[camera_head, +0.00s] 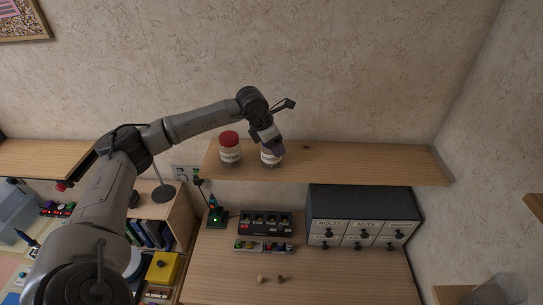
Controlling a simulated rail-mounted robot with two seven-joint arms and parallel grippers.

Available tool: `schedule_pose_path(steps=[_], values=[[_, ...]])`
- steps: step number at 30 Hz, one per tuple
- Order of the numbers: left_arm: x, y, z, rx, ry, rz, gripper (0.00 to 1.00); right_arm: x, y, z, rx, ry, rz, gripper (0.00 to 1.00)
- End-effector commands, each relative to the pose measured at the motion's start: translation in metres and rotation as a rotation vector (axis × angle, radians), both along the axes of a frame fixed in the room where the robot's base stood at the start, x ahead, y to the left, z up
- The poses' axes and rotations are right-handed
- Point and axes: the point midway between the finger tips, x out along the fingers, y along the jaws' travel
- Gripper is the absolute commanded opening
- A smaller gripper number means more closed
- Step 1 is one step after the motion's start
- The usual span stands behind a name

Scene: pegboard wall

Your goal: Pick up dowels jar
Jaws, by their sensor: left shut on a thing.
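A jar (267,157) with a pale label stands on the wooden wall shelf, largely covered by my left gripper (272,149). The gripper reaches down from above and is shut on this jar's upper part. The label is too small to read, so I cannot tell whether it is the dowels jar. A second jar with a red lid (230,148) and a pale label stands just to the left on the same shelf, apart from the gripper. My right gripper is not in view.
The wooden shelf (360,165) is clear to the right of the jars. Below it, a dark drawer cabinet (350,200), a black box with knobs (265,222) and a small green-lit stand (216,214) sit on the bench (330,285). A bookcase stands at left.

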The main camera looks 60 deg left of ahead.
Motion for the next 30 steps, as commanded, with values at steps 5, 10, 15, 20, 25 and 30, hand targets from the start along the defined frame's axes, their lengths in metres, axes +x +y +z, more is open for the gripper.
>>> schedule_pose_path(steps=[5, 10, 15, 20, 25, 30], values=[[0.0, 0.0, 0.001, 0.001, -0.002, 0.0, 0.21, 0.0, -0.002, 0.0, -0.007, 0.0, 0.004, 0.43], [0.0, 0.0, 0.002, 0.001, -0.002, 0.0, 0.21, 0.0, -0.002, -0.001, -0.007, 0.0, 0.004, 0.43], [0.001, 0.0, 0.011, 0.0, -0.005, 0.0, 0.21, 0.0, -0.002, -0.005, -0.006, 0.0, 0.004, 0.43], [0.001, 0.0, 0.034, 0.0, -0.008, 0.0, 0.21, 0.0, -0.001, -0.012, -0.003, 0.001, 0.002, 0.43], [0.013, -0.029, 0.059, -0.003, -0.01, -0.008, 0.21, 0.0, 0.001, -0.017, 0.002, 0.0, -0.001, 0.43], [0.025, -0.06, 0.079, -0.003, -0.008, -0.006, 0.21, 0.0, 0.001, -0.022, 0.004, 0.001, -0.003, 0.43]])
